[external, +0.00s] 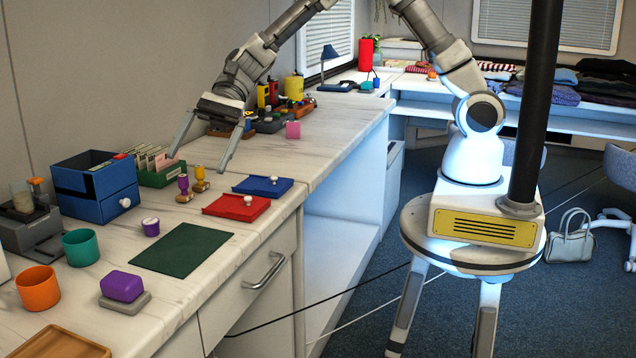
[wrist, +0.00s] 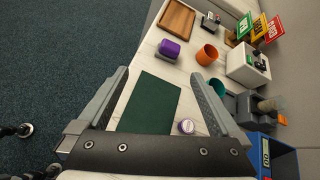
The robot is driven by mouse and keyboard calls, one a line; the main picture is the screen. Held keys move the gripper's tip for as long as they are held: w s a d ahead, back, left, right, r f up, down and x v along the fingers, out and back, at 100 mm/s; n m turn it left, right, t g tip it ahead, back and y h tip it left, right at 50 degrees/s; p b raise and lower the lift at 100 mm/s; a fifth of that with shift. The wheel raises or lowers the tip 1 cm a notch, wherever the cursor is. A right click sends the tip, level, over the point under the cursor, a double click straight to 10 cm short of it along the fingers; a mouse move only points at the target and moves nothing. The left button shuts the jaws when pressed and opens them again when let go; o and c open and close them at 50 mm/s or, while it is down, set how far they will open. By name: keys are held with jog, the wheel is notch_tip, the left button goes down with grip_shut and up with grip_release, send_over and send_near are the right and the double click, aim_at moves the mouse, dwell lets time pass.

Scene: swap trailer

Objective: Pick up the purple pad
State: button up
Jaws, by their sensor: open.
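A purple rounded block (external: 122,286), the thing most like the purple pad, sits on a grey slab (external: 139,301) at the counter's near end. The block also shows in the wrist view (wrist: 170,48), beyond my fingertips. My gripper (external: 197,163) is open and empty above the counter, well behind the block in the external view. In the wrist view my gripper (wrist: 160,75) has its fingers wide apart, with the dark green mat (wrist: 150,104) between them. A small purple pot with a white top (external: 151,227) stands beside the mat.
Orange (external: 38,288) and teal (external: 81,247) cups stand left of the purple block. A wooden tray (external: 60,344) lies in front. A blue drawer box (external: 97,187), red tray (external: 237,207) and blue tray (external: 263,186) stand farther back. The green mat is bare.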

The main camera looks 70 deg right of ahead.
jog(key=w+a+f+m+y+b, duration=0.25)
jog(key=a+f+m, duration=0.2)
jog(key=f, duration=0.25)
jog(key=b, duration=0.2)
send_near(120, 277)
jog(key=shift+n+h, duration=0.35)
jog(key=x, duration=0.4)
jog(key=shift+s+a+r, duration=0.15)
jog(key=shift+s, duration=0.05)
jog(key=shift+w+b+x, duration=0.2)
jog(key=shift+b+x, duration=0.55)
jog(key=shift+x, duration=2.25)
jog(key=shift+r, duration=0.1)
jog(key=c, duration=1.3)
